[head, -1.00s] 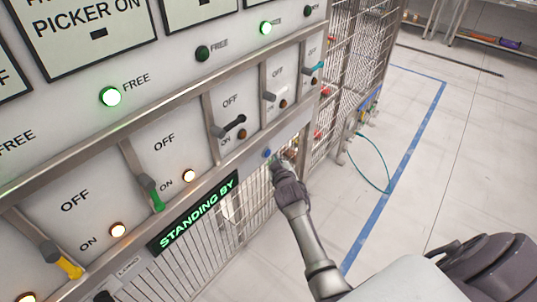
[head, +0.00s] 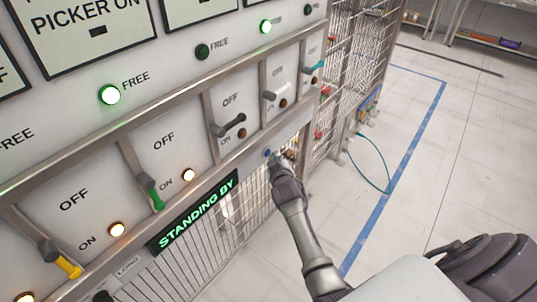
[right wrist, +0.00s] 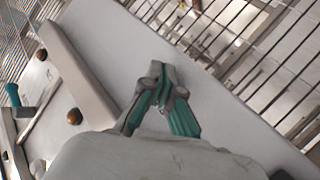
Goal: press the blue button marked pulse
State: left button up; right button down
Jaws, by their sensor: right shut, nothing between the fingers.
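The small blue button (head: 267,153) sits on the grey strip below the lever panels, to the right of the green "STANDING BY" display (head: 196,214). Any marking on it is too small to read. My right gripper (head: 276,161) is right beside the button, just below and to its right; I cannot tell whether it touches. In the right wrist view, the right gripper (right wrist: 160,75) is shut and empty, its green-padded fingertips together against the pale strip. The button is not visible there, perhaps hidden by the fingers. My left gripper is not in view.
Levers, including a black-handled one (head: 229,127) and a green one (head: 151,192), stick out above the strip. A metal mesh cage (head: 210,262) lies below it. A label reading "LONG" (head: 128,266) is at the lower left. Open floor lies to the right.

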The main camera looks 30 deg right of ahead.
jog(key=shift+w+a, duration=0.1)
jog(key=shift+w, duration=0.2)
dwell(0.6)
jog(key=shift+r, duration=0.1)
jog(key=shift+s+d+p, duration=0.3)
jog(key=shift+s+p, duration=0.1)
jog(key=shift+s, duration=0.3)
jog(key=s+p, duration=0.1)
jog(key=s+d+p, duration=0.1)
jog(key=s, duration=0.1)
jog(key=s+d+p, duration=0.1)
jog(key=shift+s, duration=0.35)
dwell(0.8)
